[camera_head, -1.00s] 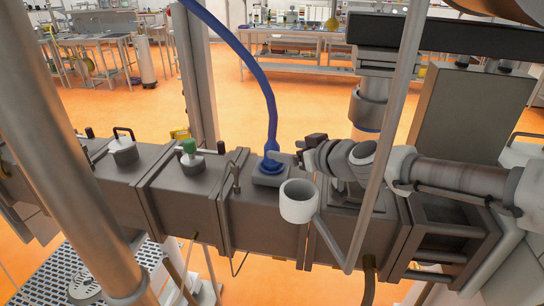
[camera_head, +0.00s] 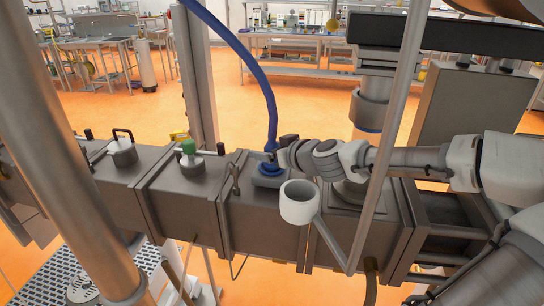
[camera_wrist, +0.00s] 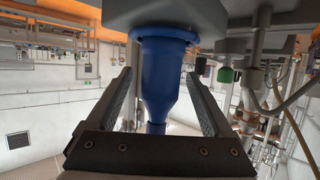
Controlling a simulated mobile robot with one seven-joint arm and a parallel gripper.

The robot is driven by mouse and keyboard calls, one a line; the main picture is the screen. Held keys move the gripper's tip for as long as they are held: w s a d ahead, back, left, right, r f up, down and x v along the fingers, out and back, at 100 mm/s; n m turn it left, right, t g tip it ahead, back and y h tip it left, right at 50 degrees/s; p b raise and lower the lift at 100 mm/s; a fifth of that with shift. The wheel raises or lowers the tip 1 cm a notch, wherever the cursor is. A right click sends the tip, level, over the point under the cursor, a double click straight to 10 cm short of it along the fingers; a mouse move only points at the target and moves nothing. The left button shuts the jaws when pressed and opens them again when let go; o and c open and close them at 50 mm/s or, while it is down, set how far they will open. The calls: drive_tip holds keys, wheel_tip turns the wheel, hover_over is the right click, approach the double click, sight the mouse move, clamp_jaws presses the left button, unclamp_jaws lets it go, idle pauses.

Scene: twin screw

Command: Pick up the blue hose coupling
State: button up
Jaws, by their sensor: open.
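The blue hose coupling (camera_head: 269,168) stands on a square block on top of the metal barrel, with the blue hose (camera_head: 266,85) rising from it. In the wrist view the coupling (camera_wrist: 164,75) is a blue flanged cone that narrows away from a grey block. My gripper (camera_wrist: 159,78) is open, with one finger on each side of the coupling and a visible gap on both sides. In the head view my gripper (camera_head: 281,157) reaches in from the right at the coupling, and its fingers are partly hidden there.
A white cup-shaped funnel (camera_head: 299,203) on a metal arm stands close in front of my gripper. A green-topped fitting (camera_head: 190,158) and a handled lid (camera_head: 122,150) sit farther left on the barrel. A slanted pole (camera_head: 392,140) crosses in front of my arm.

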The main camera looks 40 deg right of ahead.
drive_tip(key=shift+x, duration=1)
clamp_jaws()
